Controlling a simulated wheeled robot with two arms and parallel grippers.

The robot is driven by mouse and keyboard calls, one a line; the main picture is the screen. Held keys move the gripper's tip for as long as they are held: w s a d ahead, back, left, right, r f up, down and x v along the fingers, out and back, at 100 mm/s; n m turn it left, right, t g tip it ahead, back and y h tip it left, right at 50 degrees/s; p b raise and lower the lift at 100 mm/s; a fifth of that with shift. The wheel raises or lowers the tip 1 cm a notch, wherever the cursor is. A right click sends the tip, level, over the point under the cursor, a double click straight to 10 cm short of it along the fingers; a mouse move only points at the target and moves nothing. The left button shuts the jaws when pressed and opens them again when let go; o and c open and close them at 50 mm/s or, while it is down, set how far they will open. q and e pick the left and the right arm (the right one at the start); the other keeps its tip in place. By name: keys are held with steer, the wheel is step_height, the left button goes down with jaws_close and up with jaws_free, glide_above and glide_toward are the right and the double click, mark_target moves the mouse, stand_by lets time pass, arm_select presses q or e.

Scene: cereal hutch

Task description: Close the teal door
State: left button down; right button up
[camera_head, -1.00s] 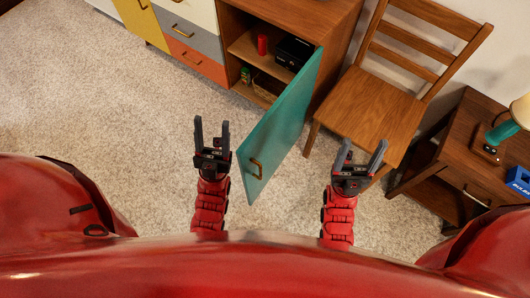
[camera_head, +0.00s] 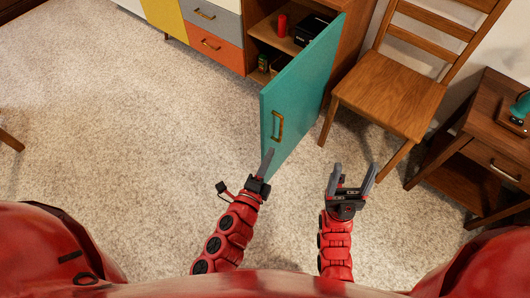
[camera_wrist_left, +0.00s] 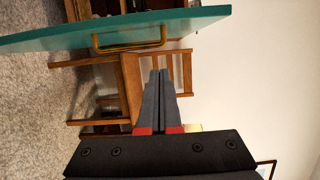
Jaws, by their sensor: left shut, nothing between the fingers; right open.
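The teal door (camera_head: 305,88) stands open, swung out from the wooden hutch. It has a brass handle (camera_head: 278,126) on its face, which also shows in the left wrist view (camera_wrist_left: 129,38). My left gripper (camera_head: 268,160) is shut and empty, with its fingertips near the lower outer edge of the door, below the handle. I cannot tell whether they touch it. In the left wrist view the shut fingers (camera_wrist_left: 159,95) point toward the area below the handle. My right gripper (camera_head: 354,178) is open and empty, to the right of the door.
The hutch's open compartment holds a red can (camera_head: 282,25) and a black box (camera_head: 312,30). A wooden chair (camera_head: 388,95) stands close right of the door. A side table (camera_head: 490,150) is further right.

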mark_target(268, 127)
arm_select(q)
steer(key=shift+w+a+p, duration=0.15)
steer(key=shift+w+p, duration=0.25)
steer(key=shift+w, duration=2.15)
steer(key=shift+w+a+p, duration=0.1)
steer(key=shift+w+p, duration=0.25)
steer(key=shift+w, duration=2.2)
